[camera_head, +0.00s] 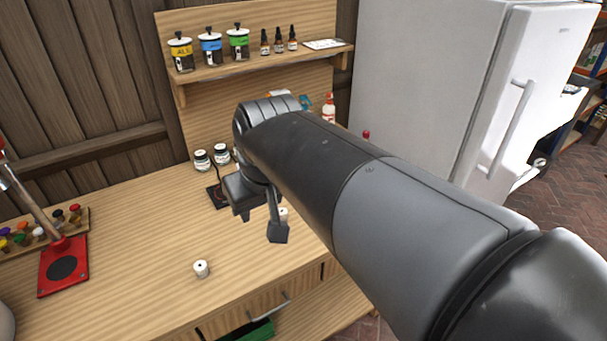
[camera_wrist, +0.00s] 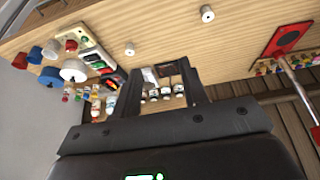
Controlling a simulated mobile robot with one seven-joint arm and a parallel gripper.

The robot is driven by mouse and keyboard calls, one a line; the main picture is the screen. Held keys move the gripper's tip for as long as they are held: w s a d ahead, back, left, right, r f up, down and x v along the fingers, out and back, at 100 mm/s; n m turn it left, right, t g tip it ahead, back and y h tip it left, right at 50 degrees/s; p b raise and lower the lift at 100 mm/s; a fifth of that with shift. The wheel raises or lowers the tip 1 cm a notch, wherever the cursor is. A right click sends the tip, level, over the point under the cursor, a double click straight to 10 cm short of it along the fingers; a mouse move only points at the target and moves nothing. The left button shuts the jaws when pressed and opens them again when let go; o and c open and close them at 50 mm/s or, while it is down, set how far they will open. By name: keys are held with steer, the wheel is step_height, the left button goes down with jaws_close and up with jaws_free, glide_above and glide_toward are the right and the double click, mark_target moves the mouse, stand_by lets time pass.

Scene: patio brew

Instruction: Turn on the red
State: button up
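A red-based stand (camera_head: 48,279) with a black round pad and a tilted post is on the table at the left; it also shows at the upper right of the wrist view (camera_wrist: 301,28). In the wrist view a small red knob or button (camera_wrist: 71,45) sits on a panel (camera_wrist: 97,59) with green and red patches; my arm seems to hide this panel in the head view. My gripper (camera_head: 260,226) hangs over the table, its fingers apart. In the wrist view my gripper (camera_wrist: 160,72) is open, with nothing seen held between the fingers.
White spools (camera_head: 201,269) stand on the wooden table (camera_head: 140,240). A rack of coloured caps (camera_head: 45,230) is at the left. Jars (camera_head: 202,161) stand at the back, below a shelf (camera_head: 250,63) with labelled canisters. A white fridge (camera_head: 420,80) is at the right. The table's left middle is clear.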

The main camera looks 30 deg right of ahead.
steer(key=shift+g, duration=0.8)
steer(key=w+d, duration=0.2)
steer(key=w, duration=0.1)
steer(key=w+d+r, duration=0.1)
steer(key=w, duration=0.2)
steer(key=w+d, duration=0.2)
steer(key=w, duration=0.1)
steer(key=shift+d+r, duration=0.3)
steer(key=shift+r, duration=0.1)
steer(key=c, duration=0.8)
steer(key=shift+g, duration=0.6)
steer(key=w+d, duration=0.4)
steer(key=w+d+f, duration=0.1)
steer(key=w+d, duration=0.1)
steer(key=shift+w, duration=0.35)
jaws_close()
steer(key=w+d+f+g, duration=0.1)
steer(key=w+d+f, duration=0.3)
steer(key=d, duration=0.3)
steer(key=w+d+f+y, duration=0.1)
steer(key=w+d+f, duration=0.2)
steer(key=w+d, duration=0.2)
steer(key=d, duration=0.3)
steer(key=shift+f+g+y, duration=0.3)
steer(key=shift+f+g, duration=0.1)
